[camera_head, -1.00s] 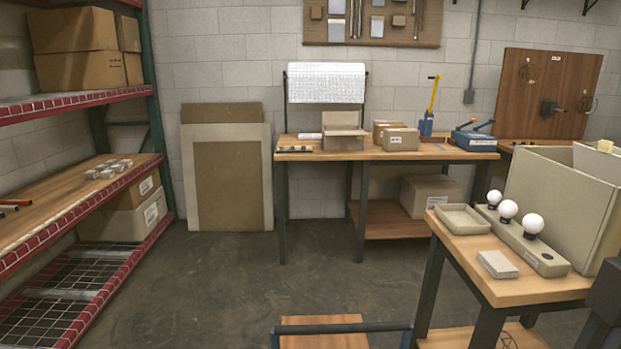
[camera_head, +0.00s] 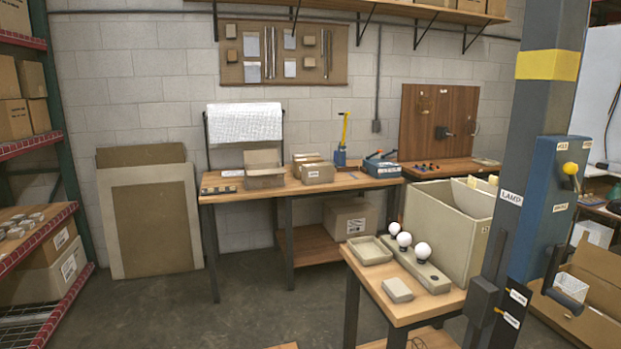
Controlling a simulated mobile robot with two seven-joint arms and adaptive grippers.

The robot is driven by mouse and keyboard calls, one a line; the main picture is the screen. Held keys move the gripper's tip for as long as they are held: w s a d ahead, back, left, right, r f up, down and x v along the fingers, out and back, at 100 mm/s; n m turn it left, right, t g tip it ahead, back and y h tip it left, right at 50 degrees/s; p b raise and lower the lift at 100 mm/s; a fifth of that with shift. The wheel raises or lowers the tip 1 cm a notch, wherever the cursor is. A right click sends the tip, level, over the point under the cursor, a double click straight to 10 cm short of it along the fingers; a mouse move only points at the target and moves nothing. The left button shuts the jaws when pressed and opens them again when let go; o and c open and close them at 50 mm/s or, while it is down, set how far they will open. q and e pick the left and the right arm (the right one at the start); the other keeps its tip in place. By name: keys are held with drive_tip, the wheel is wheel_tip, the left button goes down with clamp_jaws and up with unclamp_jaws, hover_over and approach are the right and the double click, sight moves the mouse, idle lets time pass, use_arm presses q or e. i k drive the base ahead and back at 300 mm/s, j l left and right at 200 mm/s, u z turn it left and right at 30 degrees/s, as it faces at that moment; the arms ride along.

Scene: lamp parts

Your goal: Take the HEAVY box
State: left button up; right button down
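No box shows a readable HEAVY marking, so I cannot tell which one it is. A closed carton with a small white label (camera_head: 348,219) stands on the lower shelf of the back workbench. An open carton (camera_head: 264,168) and a smaller box (camera_head: 318,172) stand on the bench top. Stacked cartons with white labels (camera_head: 42,278) stand on the left rack, partly cut off by the frame edge. A large open carton (camera_head: 590,300) stands at the lower right, also cut off. Neither of my grippers is in view.
A side table (camera_head: 432,303) holds several white bulbs, a tray (camera_head: 370,250) and a large grey bin (camera_head: 436,225). A blue-grey column (camera_head: 549,120) marked LAMP blocks part of the right side. Bare floor (camera_head: 240,305) lies between rack and table.

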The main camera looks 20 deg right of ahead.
sight(312, 173)
drive_tip(key=j+u, duration=0.1)
drive_tip(key=u, duration=0.45)
drive_tip(key=i+u, duration=0.1)
drive_tip(key=u, duration=1)
drive_tip(key=i+u, duration=0.15)
drive_tip(key=u, duration=0.95)
drive_tip(key=i+l+u, duration=0.1)
drive_tip(key=u, duration=0.4)
drive_tip(key=l+u, duration=0.1)
drive_tip(key=u, duration=0.45)
drive_tip(key=i+l+u, duration=0.1)
drive_tip(key=u, duration=0.45)
drive_tip(key=l+u, duration=0.1)
drive_tip(key=l, duration=1)
drive_tip(key=l+z, duration=0.2)
drive_tip(key=l, duration=0.35)
drive_tip(key=i+l+z, duration=0.2)
drive_tip(key=l, duration=0.35)
drive_tip(key=l+z, duration=0.25)
drive_tip(key=l, duration=0.3)
drive_tip(key=k+l+z, duration=0.1)
drive_tip(key=l+z, duration=0.2)
drive_tip(key=l, duration=0.25)
drive_tip(key=l+z, duration=0.35)
drive_tip(key=l, duration=0.75)
